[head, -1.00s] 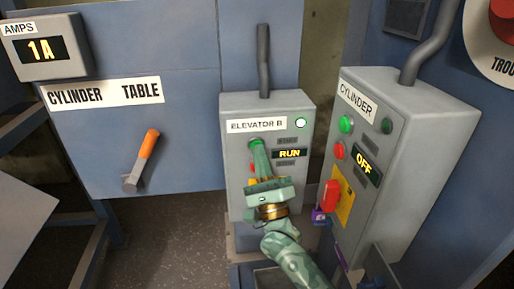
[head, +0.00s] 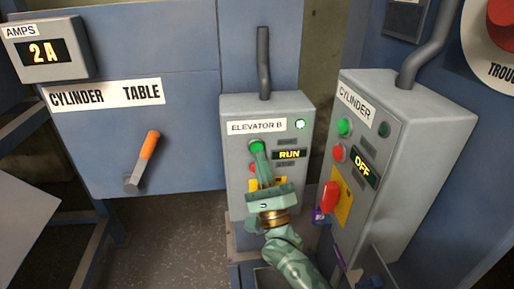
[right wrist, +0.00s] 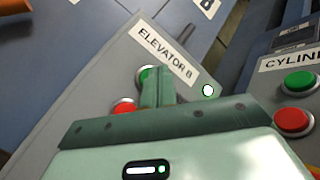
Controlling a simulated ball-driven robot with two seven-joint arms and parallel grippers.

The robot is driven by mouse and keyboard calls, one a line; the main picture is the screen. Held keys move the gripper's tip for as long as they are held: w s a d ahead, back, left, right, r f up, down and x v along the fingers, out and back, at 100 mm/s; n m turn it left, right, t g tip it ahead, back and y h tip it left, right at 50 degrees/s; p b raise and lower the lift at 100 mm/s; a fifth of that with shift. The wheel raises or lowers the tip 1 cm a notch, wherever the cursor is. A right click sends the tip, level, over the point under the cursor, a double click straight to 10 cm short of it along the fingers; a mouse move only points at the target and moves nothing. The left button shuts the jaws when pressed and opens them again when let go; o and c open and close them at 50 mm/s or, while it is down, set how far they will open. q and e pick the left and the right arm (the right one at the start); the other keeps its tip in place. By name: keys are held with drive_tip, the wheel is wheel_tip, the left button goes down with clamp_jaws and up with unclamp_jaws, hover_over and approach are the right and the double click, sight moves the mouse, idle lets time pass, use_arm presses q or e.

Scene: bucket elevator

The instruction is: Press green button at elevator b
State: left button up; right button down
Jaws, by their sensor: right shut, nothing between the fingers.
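The grey Elevator B box (head: 234,185) stands in the middle of the head view. Its green button (head: 256,145) is at the upper left of the panel, with a red button (head: 252,168) below it. Its display (head: 289,154) reads RUN and its white lamp (head: 300,124) is lit. My right gripper (head: 261,153) is shut and empty, its fingertips at the lower edge of the green button. In the right wrist view the fingers (right wrist: 158,88) cover part of the green button (right wrist: 145,76); I cannot tell whether they touch it. My left gripper is not in view.
The Cylinder box (head: 425,130) stands close on the right, with green and red buttons, a red switch (head: 330,197) and a display reading OFF. An orange-handled lever (head: 149,146) is on the blue panel at left. The amps meter (head: 44,53) reads 2A.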

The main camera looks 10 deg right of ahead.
drive_tip(key=shift+s, duration=0.1)
drive_tip(key=s+p, duration=0.1)
drive_tip(key=s, duration=0.1)
drive_tip(key=s+p, duration=0.1)
drive_tip(key=s, duration=0.1)
drive_tip(key=shift+s+a, duration=0.2)
drive_tip(key=shift+s, duration=0.2)
idle(0.4)
